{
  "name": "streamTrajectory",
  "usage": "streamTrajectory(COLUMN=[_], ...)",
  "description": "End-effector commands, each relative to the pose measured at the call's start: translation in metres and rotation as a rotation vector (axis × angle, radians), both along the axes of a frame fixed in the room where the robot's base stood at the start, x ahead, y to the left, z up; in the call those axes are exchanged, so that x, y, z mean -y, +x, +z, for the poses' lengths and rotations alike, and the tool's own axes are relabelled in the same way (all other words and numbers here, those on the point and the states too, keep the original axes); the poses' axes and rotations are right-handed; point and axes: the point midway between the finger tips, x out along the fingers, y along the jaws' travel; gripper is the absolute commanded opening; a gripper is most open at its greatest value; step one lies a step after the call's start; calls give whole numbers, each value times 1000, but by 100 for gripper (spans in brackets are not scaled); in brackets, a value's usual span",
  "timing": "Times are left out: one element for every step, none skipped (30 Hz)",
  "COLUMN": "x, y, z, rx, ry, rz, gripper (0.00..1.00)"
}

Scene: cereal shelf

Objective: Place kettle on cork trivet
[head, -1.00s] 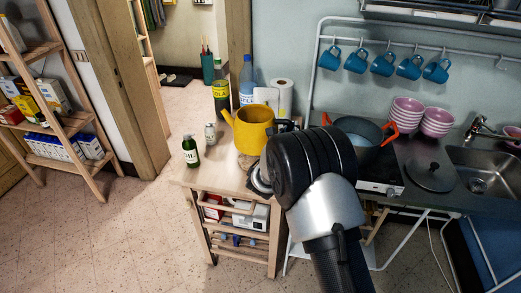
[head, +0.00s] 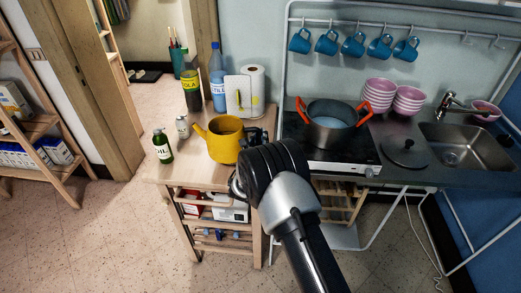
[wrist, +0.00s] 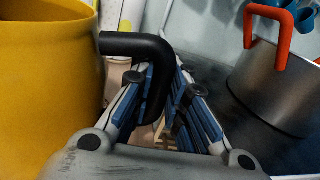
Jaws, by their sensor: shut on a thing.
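The yellow kettle (head: 225,142) is upright, over or on the wooden cart top, with its spout to the left. Its black handle (wrist: 140,45) shows in the wrist view, reaching down between the fingers. My gripper (wrist: 160,85) is shut on this handle, to the right of the kettle body. In the head view my wrist hides most of the gripper and handle. I cannot tell whether the kettle's base touches the surface below. I cannot make out a cork trivet in either current view.
A green oil bottle (head: 162,147), a small jar (head: 182,127), a dark cola bottle (head: 191,90), a blue bottle (head: 217,86) and a paper roll (head: 254,88) stand around the kettle. An orange-handled pot (head: 331,130) sits on the stove to the right.

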Motion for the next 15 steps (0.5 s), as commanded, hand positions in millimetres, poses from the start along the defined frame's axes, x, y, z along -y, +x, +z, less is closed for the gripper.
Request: streamTrajectory(x=[0,0,0,0,-1,-1,0,0,0,0,0,0,0,0,0], y=[1,1,1,1,1,1,1,1,1,1,1,1,1,1,1], z=[-2,-3,-4,-5,-7,-11,-15,-19,-25,-30,-36,-41,-44,-47,-48], rx=[8,8,8,8,8,7,6,5,5,5,4,5,6,6,7], ry=[4,4,4,4,4,4,4,3,3,3,4,3,4,4,4], rz=[0,0,0,0,0,-1,-1,-1,0,0,0,0,-1,-1,-1], gripper=[0,0,0,0,0,0,0,0,0,0,0,0,0,0,0])
